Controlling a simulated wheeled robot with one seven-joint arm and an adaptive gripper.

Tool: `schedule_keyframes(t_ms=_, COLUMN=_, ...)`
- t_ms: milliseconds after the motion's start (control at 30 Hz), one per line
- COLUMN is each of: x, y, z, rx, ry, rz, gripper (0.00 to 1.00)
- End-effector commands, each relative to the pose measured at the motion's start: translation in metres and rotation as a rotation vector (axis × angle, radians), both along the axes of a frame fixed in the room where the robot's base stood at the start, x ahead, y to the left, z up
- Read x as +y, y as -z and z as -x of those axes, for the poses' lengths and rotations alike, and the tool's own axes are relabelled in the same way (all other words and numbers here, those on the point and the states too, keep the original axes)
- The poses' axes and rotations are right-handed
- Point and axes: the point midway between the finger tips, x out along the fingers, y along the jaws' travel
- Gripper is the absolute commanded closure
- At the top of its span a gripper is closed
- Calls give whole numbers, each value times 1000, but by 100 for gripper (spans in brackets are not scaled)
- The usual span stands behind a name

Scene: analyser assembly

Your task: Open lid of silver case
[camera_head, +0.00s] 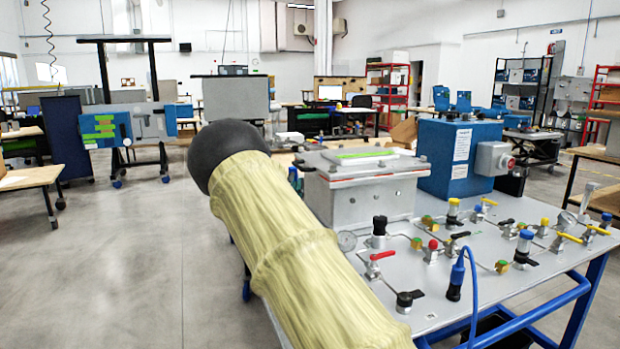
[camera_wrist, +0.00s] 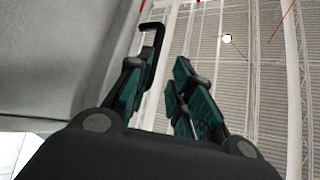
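The silver case (camera_head: 365,200) stands on the grey work table in the head view, just right of my yellow-sleeved arm. Its lid (camera_head: 362,160) lies shut on top, with a green strip on it and a red-orange line along the seam. My gripper (camera_wrist: 160,75) shows in the wrist view with its two green-padded fingers apart and nothing visible between them. A black hooked piece (camera_wrist: 153,28) stands at the tip of the left finger; I cannot tell whether it belongs to the finger. My gripper is hidden in the head view.
The grey table (camera_head: 455,285) carries several valves with coloured handles and a blue cable (camera_head: 474,290). A blue box (camera_head: 455,158) stands behind the case to the right. A plain grey surface (camera_wrist: 60,50) fills the left of the wrist view.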

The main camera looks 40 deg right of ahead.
Motion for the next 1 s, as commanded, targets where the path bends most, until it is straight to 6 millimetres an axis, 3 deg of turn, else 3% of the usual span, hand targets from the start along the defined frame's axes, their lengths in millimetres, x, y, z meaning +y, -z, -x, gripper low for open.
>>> schedule_keyframes(t_ms=233, x=-12, y=-5, z=-7, rx=-13, ry=2, rz=-10, gripper=78)
schedule_keyframes(t_ms=633, x=-40, y=-35, z=-37, rx=-14, ry=2, rz=-9, gripper=78)
schedule_keyframes(t_ms=1000, x=-48, y=-43, z=-45, rx=-12, ry=1, rz=-10, gripper=78)
